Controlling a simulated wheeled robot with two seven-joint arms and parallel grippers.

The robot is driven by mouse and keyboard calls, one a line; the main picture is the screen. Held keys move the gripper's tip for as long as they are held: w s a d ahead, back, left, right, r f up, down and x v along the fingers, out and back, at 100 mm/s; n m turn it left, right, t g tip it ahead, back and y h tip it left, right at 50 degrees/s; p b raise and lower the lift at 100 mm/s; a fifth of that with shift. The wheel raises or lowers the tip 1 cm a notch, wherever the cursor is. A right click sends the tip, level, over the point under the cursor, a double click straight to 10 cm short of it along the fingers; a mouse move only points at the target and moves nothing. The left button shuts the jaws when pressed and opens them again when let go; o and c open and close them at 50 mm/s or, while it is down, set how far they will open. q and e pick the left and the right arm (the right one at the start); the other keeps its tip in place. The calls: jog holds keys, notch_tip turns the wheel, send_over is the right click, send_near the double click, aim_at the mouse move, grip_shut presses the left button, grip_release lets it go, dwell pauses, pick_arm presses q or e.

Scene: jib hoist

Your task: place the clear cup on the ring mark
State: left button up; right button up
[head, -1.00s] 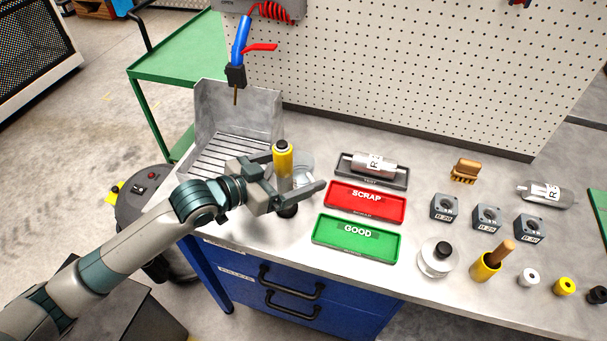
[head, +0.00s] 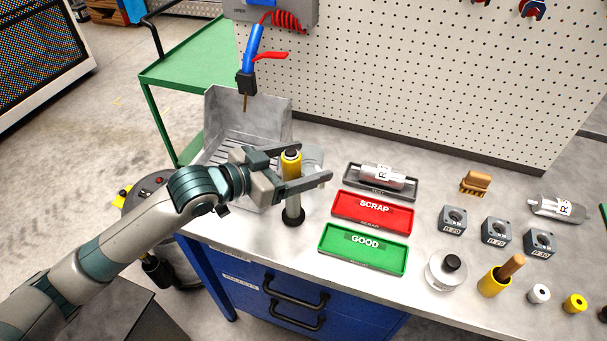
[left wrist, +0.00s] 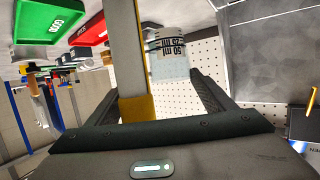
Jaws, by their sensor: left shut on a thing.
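The clear cup (head: 313,158) is between the fingertips of my left gripper (head: 313,160), which is shut on it, and appears raised off the bench. In the left wrist view the cup (left wrist: 170,55) shows dark "50 ml" print, upside down in the picture. A yellow-topped steel post (head: 293,205) with a black foot stands upright on the bench. It passes close by the fingers and partly hides the cup; I cannot tell whether they touch. I cannot make out a ring mark in either view. My right gripper is not in view.
A grey metal bin (head: 222,112) stands behind the gripper, under a hanging blue tool (head: 250,58) with a red lever. Red SCRAP (head: 371,224) and green GOOD (head: 362,260) trays lie to the right, with several blocks beyond. The bench (head: 400,195) has bare strips between them.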

pick_arm(q)
notch_tip(320, 180, up, 13)
jog(key=shift+b, duration=0.45)
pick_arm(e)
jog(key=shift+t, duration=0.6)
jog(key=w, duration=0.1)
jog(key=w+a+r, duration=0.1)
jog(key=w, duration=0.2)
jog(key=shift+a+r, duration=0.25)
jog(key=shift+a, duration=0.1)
pick_arm(q)
jog(key=shift+f, duration=0.1)
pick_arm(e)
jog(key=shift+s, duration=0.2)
